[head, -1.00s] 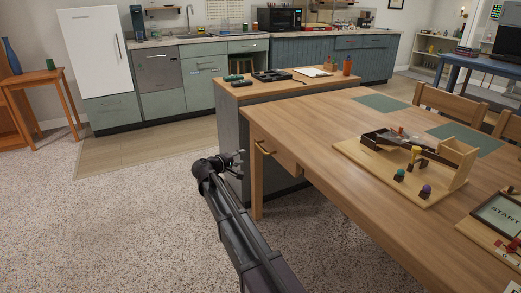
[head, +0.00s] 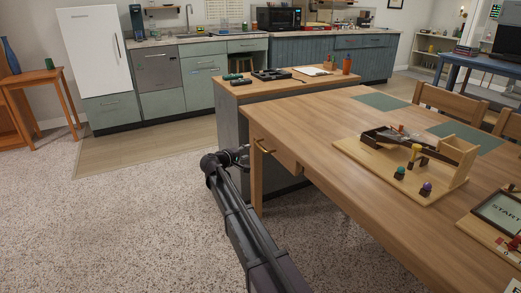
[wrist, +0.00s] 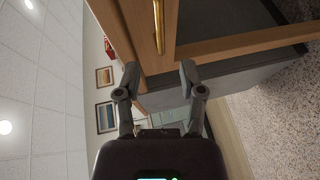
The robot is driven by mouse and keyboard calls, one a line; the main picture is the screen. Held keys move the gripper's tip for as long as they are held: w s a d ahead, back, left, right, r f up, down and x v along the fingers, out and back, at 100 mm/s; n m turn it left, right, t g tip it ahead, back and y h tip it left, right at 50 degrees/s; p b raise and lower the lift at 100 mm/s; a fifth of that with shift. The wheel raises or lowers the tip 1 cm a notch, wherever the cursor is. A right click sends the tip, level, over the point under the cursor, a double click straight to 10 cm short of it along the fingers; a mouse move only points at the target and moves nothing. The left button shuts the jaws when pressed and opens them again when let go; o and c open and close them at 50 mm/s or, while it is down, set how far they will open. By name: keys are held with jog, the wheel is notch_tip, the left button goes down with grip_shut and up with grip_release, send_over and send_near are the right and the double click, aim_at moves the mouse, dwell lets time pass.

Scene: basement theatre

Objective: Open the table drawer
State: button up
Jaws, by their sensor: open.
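The wooden table (head: 330,120) has a drawer (head: 284,157) in its near left end, with a brass bar handle (head: 264,146). The drawer front looks flush with the table. In the wrist view the handle (wrist: 158,25) lies ahead of my gripper (wrist: 159,70), above the gap between the fingertips. The fingers are spread, with nothing between them, and do not touch the handle. In the head view my gripper (head: 242,155) is just left of the table's corner leg, slightly below the handle; its fingertips are hard to make out there.
A grey counter with a wooden top (head: 290,83) stands close behind the drawer end. A marble-run toy (head: 415,165) and a framed START board (head: 498,220) sit on the table. The speckled floor (head: 130,220) at left is clear.

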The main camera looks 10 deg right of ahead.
aim_at(260, 146)
jog(key=b+x, duration=0.1)
jog(key=x, duration=0.8)
jog(key=shift+w+d+b, duration=0.15)
jog(key=shift+b, duration=0.15)
grip_shut()
